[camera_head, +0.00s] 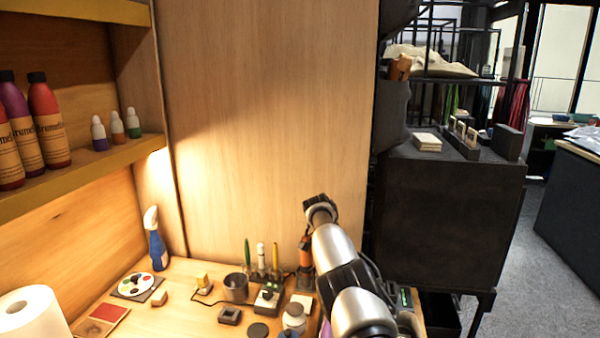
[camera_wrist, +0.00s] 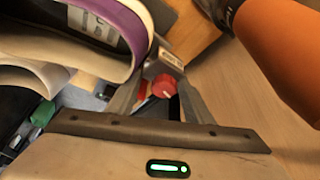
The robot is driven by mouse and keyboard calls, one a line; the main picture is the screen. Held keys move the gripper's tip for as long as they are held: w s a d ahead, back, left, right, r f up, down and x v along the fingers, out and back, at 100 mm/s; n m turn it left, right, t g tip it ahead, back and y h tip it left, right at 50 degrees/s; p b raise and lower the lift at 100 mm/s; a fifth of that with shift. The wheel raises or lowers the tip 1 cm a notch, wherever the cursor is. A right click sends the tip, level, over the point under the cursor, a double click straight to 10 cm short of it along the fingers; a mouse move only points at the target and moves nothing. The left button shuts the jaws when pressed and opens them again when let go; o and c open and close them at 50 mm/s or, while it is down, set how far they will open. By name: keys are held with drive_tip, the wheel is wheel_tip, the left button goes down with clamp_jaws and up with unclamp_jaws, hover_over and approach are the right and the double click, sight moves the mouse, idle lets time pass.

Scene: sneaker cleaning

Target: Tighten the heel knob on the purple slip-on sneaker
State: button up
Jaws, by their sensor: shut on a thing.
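The purple and white sneaker (camera_wrist: 132,28) fills the upper left of the wrist view, with only its near end in sight. A red round knob (camera_wrist: 163,86) with a pale line on its face sits just below and right of the sneaker's edge. My gripper (camera_wrist: 162,80) has its two grey fingers on either side of the knob and is shut on it. The contact at the fingertips is partly hidden. In the head view my arm covers the gripper and the knob.
A large orange cylinder (camera_wrist: 283,55) is close to the right of my gripper. The bench holds a paper roll (camera_head: 28,312), a spray bottle (camera_head: 156,245), a paint palette (camera_head: 136,285) and a grey cup (camera_head: 236,288). A wooden panel (camera_head: 270,120) rises behind.

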drive_tip(key=shift+s+a+f, duration=0.2)
drive_tip(key=shift+a+f, duration=0.1)
drive_tip(key=shift+a, duration=0.15)
drive_tip(key=shift+o, duration=1.4)
drive_tip(key=shift+w+a+r+p, duration=0.1)
drive_tip(key=shift+r+p, duration=0.4)
drive_tip(key=shift+r, duration=0.25)
wheel_tip(320, 180, up, 4)
drive_tip(key=shift+a+f+p, duration=0.1)
drive_tip(key=shift+f+p, duration=0.1)
drive_tip(key=shift+p, duration=0.75)
drive_tip(key=shift+r, duration=0.2)
drive_tip(key=shift+d, duration=0.25)
drive_tip(key=shift+d, duration=0.1)
